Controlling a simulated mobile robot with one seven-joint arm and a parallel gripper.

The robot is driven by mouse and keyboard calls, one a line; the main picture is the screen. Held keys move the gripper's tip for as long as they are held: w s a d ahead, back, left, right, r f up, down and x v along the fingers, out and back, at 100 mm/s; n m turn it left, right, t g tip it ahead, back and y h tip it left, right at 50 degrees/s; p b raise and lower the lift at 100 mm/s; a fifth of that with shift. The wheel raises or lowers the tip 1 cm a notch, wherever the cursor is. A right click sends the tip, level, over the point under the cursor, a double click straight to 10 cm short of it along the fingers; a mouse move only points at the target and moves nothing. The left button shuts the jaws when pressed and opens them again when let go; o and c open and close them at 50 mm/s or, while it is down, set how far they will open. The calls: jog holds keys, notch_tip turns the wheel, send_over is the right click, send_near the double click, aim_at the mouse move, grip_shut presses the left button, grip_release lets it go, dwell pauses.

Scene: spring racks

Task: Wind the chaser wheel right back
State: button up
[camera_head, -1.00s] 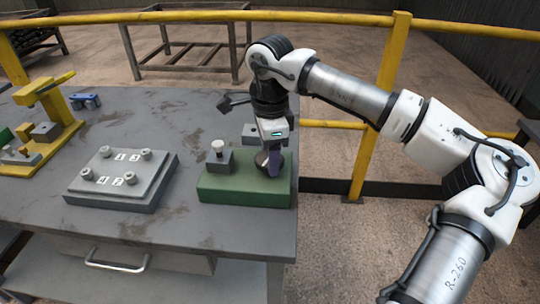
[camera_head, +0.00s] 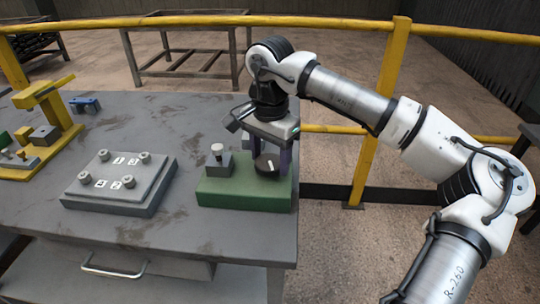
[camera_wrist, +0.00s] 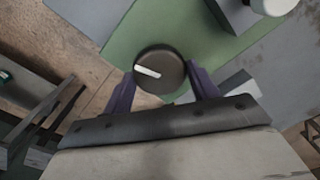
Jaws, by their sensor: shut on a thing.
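The chaser wheel appears to be the dark round knob (camera_head: 267,164) with a white pointer mark, on the right part of a green block (camera_head: 245,195). It also shows in the wrist view (camera_wrist: 160,70), with its white mark lying to the left of its middle. My gripper (camera_head: 271,166) is above the green block, pointing down, with its purple fingers shut on the knob from both sides. In the wrist view my gripper (camera_wrist: 160,85) has one finger on each side of the knob. A grey block with a white-topped post (camera_head: 217,150) stands on the green block's left part.
A yellow frame (camera_head: 45,120) and a small blue piece (camera_head: 85,104) are further left. A yellow railing (camera_head: 365,160) stands behind the table's right edge.

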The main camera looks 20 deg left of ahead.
aim_at(270, 160)
jog(key=shift+r, duration=0.1)
dwell(0.4)
jog(key=o, duration=1)
jog(key=shift+c, duration=0.2)
notch_tip(270, 160, up, 14)
